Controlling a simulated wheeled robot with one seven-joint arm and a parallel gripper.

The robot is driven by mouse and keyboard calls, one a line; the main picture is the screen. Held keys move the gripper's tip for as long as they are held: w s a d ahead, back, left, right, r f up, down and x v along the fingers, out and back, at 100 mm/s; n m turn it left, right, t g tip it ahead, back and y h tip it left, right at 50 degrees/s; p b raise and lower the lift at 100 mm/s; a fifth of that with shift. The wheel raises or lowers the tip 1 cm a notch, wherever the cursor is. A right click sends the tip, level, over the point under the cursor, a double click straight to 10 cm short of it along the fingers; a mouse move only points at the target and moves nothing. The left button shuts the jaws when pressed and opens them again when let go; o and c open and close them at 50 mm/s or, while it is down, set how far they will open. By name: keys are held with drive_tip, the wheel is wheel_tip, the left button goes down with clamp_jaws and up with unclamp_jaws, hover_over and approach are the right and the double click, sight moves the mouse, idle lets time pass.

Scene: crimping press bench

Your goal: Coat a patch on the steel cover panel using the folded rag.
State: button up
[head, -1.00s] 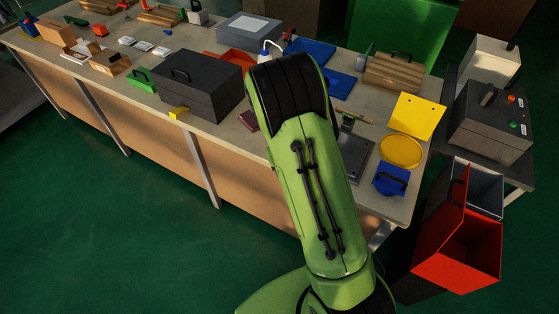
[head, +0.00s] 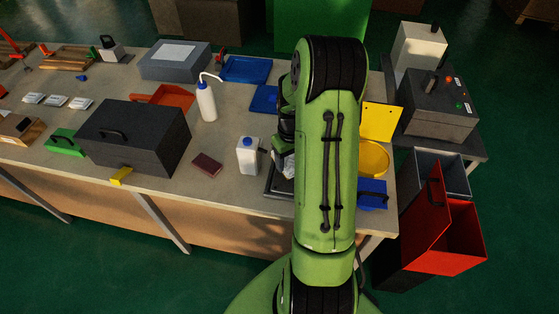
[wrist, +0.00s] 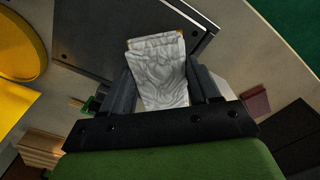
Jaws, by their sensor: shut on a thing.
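The folded rag (wrist: 160,75) is pale grey-white with a wrinkled pattern. My gripper (wrist: 162,85) is shut on it, with a finger on each side, and its folded end sticks out past the fingertips. The steel cover panel (wrist: 105,30) is a flat dark grey plate on the bench. In the wrist view the rag overlaps the panel's near part; I cannot tell whether they touch. In the head view my arm hides most of the panel (head: 276,190), and only a bit of the rag (head: 287,165) shows beside the arm.
A white jug with a blue cap (head: 248,157) stands just left of the panel. A dark red block (head: 207,164) and a white squeeze bottle (head: 207,102) are farther left. A yellow round dish (head: 373,158) and a blue dustpan-like item (head: 373,194) lie to the right.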

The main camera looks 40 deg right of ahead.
drive_tip(key=shift+s+r, duration=0.15)
drive_tip(key=shift+s, duration=0.25)
drive_tip(key=shift+w+f+b, duration=0.15)
drive_tip(key=shift+f+b, duration=0.2)
drive_tip(key=shift+f, duration=0.05)
wheel_tip(320, 180, down, 4)
drive_tip(key=b, duration=0.3)
drive_tip(key=shift+f, duration=0.1)
drive_tip(key=shift+f+b, duration=0.55)
drive_tip(key=shift+b, duration=0.05)
